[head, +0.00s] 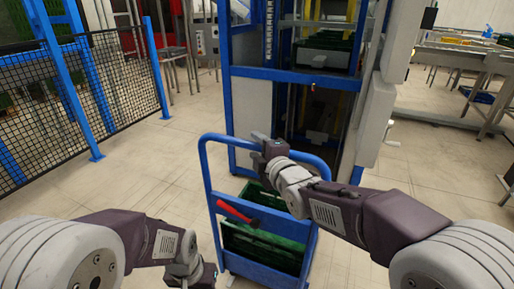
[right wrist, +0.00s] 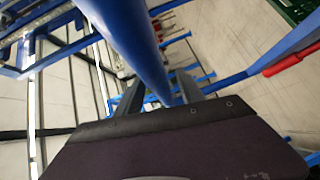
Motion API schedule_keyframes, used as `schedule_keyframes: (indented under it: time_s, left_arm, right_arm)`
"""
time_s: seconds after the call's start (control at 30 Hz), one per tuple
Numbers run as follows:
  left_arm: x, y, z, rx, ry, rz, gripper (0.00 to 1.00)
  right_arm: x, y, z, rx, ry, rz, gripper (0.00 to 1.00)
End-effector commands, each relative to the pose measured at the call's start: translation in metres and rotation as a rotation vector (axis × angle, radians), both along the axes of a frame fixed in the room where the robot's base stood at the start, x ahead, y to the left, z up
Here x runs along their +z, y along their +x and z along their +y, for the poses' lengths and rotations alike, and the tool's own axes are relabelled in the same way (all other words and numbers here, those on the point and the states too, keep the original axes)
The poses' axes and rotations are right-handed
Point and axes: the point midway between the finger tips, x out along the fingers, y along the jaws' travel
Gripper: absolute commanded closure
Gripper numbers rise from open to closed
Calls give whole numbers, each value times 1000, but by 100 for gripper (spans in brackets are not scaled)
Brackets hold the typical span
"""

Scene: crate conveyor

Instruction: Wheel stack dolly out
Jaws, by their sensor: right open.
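A blue dolly (head: 207,172) with a tall tubular frame stands in front of me, with green crates (head: 262,243) low inside it. A red grip (head: 237,212) sits on its lower crossbar; it also shows in the right wrist view (right wrist: 290,60). My right gripper (head: 262,142) is at the top bar of the frame. In the right wrist view, the blue bar (right wrist: 135,45) runs down between my open fingers (right wrist: 160,95); I cannot tell if they touch it. My left gripper (head: 205,276) is low, left of the dolly, its fingers unclear.
A blue-framed crate machine (head: 290,76) stands directly behind the dolly. A black mesh fence (head: 90,85) with blue posts is at the left. A metal table (head: 465,58) stands at the far right. Floor is clear left of the dolly and right of the machine.

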Motion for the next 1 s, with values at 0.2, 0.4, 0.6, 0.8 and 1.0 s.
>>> schedule_keyframes:
  time_s: [0.2, 0.4, 0.6, 0.8, 1.0]
  left_arm:
    - [3, 0, 0, 0, 0, 0, 64]
    - [9, 0, 0, 0, 0, 0, 64]
    - [12, 0, 0, 0, 0, 0, 64]
    - [12, 0, 0, 0, 0, 0, 64]
    - [12, 0, 0, 0, 0, 0, 64]
  right_arm:
    - [5, -17, -9, 0, 0, -1, 55]
    - [11, -53, -28, 0, 1, -3, 55]
    - [13, -76, -40, -1, -1, -1, 55]
    - [12, -80, -42, 0, 0, 0, 55]
    - [12, -80, -42, 0, 0, 0, 55]
